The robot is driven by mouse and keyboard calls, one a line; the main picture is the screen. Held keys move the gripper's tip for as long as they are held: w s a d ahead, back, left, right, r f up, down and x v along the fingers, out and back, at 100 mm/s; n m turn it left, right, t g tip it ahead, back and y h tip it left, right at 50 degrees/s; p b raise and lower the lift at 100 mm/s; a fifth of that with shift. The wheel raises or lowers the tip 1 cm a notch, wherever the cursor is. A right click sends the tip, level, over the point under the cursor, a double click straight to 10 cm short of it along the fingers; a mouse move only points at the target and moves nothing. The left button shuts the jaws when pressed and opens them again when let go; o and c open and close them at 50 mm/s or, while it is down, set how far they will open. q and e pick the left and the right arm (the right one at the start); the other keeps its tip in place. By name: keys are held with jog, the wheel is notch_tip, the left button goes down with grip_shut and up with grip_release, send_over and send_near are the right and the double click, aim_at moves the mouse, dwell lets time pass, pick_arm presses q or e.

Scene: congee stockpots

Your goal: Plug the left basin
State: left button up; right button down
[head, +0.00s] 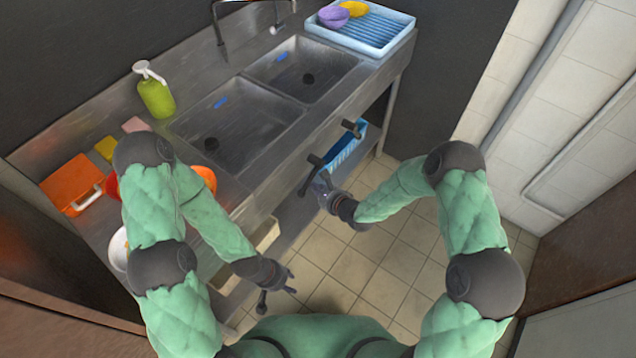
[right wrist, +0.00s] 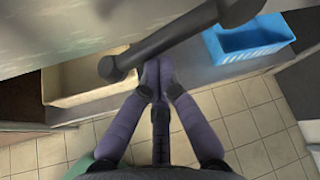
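The left basin (head: 245,130) is a steel sink basin, empty, with a dark round drain (head: 211,143) in its floor. Two dark levers stick out from the sink's front: a nearer one (head: 312,162) and a farther one (head: 351,127). A dark bar with thick ends (right wrist: 175,42) crosses the right wrist view. My right gripper (head: 321,187) is just beside the nearer lever; its fingers (right wrist: 155,68) come together right below the bar. I cannot tell whether they touch it. My left gripper (head: 279,289) hangs low in front of the counter, fingers apart and empty.
The right basin (head: 325,62) lies behind. A blue rack (head: 392,40) with bowls, a green soap bottle (head: 156,97) and an orange board (head: 70,187) stand on the counter. A blue crate (right wrist: 248,40) and a cream bin (right wrist: 85,78) sit below. The tiled floor is open.

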pick_arm(q)
jog(key=shift+r+p, duration=1.05)
jog(key=shift+r, duration=0.2)
pick_arm(e)
jog(key=shift+s+a+r, duration=0.2)
jog(key=shift+s+r, duration=0.05)
jog(key=shift+r, duration=0.5)
jog(key=shift+s+a+r, duration=0.15)
jog(key=shift+s+r, duration=0.05)
jog(key=shift+r, duration=0.5)
send_near(308, 182)
notch_tip(308, 182, down, 3)
jog(key=d, duration=0.3)
pick_arm(q)
jog(key=shift+d, duration=0.6)
pick_arm(e)
jog(key=shift+s+d+r, duration=0.25)
jog(key=shift+d+r, duration=0.1)
jog(key=shift+r, duration=0.05)
